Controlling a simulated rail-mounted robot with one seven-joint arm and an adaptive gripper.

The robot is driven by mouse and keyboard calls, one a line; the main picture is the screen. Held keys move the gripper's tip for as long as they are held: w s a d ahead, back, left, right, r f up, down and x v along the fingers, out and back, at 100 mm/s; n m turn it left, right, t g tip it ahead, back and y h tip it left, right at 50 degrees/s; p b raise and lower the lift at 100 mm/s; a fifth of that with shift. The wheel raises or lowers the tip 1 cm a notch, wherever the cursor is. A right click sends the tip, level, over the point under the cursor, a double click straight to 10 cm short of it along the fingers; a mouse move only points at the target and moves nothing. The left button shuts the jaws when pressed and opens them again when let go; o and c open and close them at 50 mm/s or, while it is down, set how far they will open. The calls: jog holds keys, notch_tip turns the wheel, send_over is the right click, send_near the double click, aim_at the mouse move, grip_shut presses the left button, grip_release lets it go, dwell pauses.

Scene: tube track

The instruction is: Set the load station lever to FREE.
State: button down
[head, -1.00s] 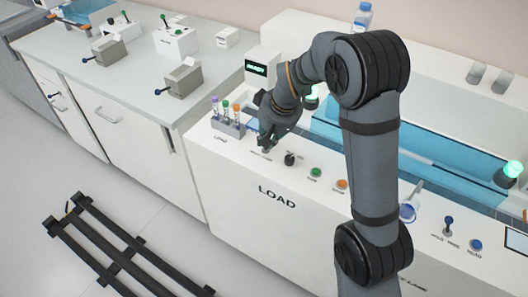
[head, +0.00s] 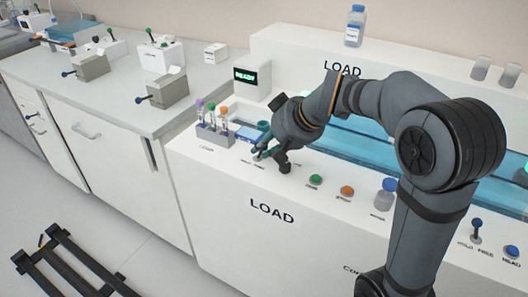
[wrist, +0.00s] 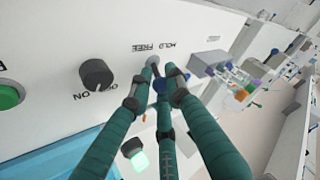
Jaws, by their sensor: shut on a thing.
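The load station lever (wrist: 158,86) has a blue ball end and shows between my fingertips in the wrist view. Its base sits by the printed words HOLD and FREE on the white panel. My gripper (head: 264,153) is at the left end of the load station panel, its teal fingers closed around the lever's end. The fingers hide much of the lever, and I cannot tell for certain which word it leans toward. In the head view the gripper covers the lever.
A black ON/OFF knob (wrist: 97,75) sits close beside the lever. A green button (head: 316,180) and an orange button (head: 347,191) lie farther right. A tube rack (head: 214,134) stands left of my gripper. A display (head: 246,75) reads READY behind it.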

jog(key=c, duration=1.7)
grip_release()
jog(key=shift+r, duration=0.1)
jog(key=v, duration=1.2)
jog(key=shift+a, duration=0.1)
jog(key=x, duration=1.2)
jog(key=shift+f, duration=0.3)
jog(key=shift+r+p, duration=0.35)
jog(key=shift+p, duration=0.25)
jog(key=shift+f, duration=0.1)
